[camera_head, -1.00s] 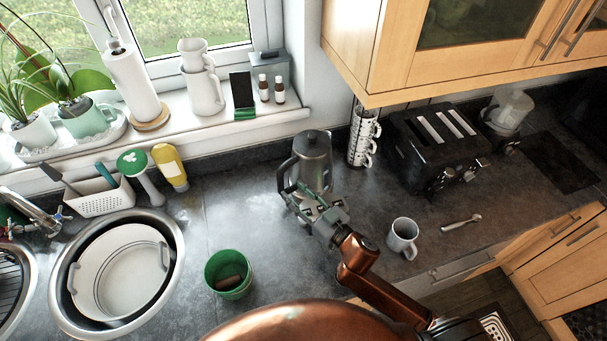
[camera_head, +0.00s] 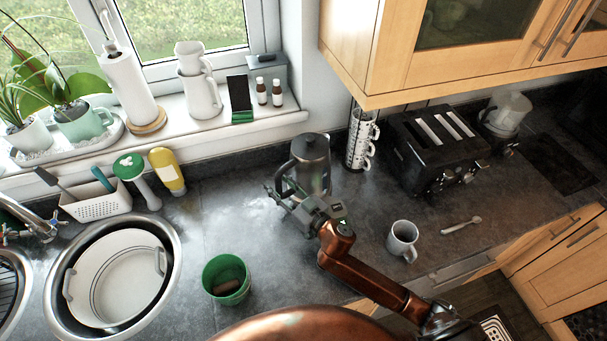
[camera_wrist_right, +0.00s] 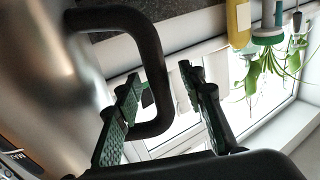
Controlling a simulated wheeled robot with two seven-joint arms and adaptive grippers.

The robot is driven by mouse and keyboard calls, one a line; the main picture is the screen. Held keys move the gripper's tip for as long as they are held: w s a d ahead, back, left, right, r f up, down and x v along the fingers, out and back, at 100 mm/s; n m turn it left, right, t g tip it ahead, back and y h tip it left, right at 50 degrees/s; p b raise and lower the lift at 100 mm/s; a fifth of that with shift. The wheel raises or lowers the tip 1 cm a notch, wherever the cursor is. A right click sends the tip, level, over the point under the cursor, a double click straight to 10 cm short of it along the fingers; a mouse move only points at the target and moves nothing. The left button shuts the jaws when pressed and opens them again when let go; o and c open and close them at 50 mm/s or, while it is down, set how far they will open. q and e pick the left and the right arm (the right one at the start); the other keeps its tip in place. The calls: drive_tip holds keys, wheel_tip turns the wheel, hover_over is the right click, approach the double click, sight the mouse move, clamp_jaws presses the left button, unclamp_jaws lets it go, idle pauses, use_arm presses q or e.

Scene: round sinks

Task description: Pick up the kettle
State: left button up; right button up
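The kettle (camera_head: 314,160) is a metallic grey jug with a dark lid and a dark handle. It stands upright on the counter near the back wall, with its handle toward the left. My right gripper (camera_head: 279,196) is at the handle side, low beside the kettle. In the right wrist view the black handle loop (camera_wrist_right: 153,60) passes between the two green-padded fingers of the right gripper (camera_wrist_right: 163,112). One finger overlaps the inside of the loop and the other is apart from it, so the gripper is open. My left gripper is not in view.
A green cup (camera_head: 226,278) stands left of my arm and a grey mug (camera_head: 402,241) right of it. A mug stack (camera_head: 361,138) and a black toaster (camera_head: 436,148) stand right of the kettle. The wall cabinet (camera_head: 400,85) overhangs the back right.

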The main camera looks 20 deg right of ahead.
drive_tip(key=shift+c, duration=0.3)
clamp_jaws()
idle(0.5)
drive_tip(key=shift+r, duration=0.25)
